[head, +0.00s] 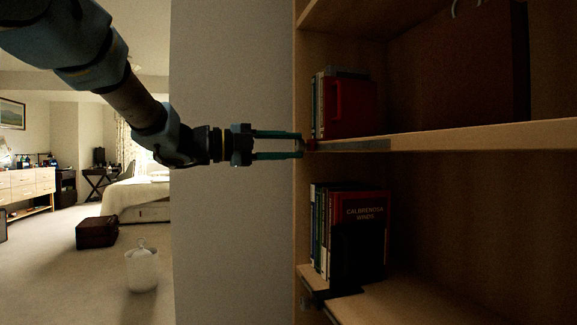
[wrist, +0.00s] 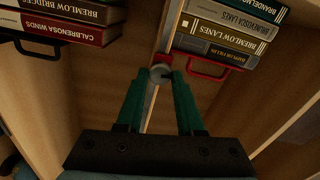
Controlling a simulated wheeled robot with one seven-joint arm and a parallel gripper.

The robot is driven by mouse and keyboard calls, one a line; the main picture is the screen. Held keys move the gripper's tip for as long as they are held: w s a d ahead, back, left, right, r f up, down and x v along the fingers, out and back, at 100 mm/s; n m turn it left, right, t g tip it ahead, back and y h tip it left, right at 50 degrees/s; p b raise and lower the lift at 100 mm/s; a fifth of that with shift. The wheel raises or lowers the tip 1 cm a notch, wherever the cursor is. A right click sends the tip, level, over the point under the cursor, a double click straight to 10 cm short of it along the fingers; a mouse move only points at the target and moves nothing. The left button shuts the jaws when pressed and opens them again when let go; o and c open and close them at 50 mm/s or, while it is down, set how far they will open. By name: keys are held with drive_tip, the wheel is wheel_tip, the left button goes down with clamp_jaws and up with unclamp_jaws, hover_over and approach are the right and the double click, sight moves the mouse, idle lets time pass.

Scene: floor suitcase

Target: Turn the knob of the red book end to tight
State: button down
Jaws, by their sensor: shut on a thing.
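The red book end (head: 350,105) stands on the upper shelf, against the right side of a short row of books. Its red frame also shows in the wrist view (wrist: 207,71). Its knob (wrist: 160,72) is at the shelf's front edge, with a grey end and a red part behind it. My gripper (head: 301,146) reaches in from the left at shelf height. Its two green fingers (wrist: 162,88) are closed on either side of the knob and grip it. The fingers partly hide the knob in the head view, and I cannot read its turn position.
A black book end (head: 360,255) stands beside books on the lower shelf. The upper shelf board (head: 460,138) is bare to the right. A grey wall (head: 225,230) is behind my arm. A brown suitcase (head: 97,232) and a white bin (head: 142,270) stand on the floor at left.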

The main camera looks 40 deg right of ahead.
drive_tip(key=shift+f+m+b, duration=0.1)
drive_tip(key=shift+m+b, duration=0.8)
drive_tip(key=shift+b, duration=0.15)
drive_tip(key=c, duration=0.5)
unclamp_jaws()
drive_tip(key=shift+c, duration=0.2)
drive_tip(key=v, duration=1)
drive_tip(key=shift+w+a, duration=0.15)
drive_tip(key=shift+a, duration=0.25)
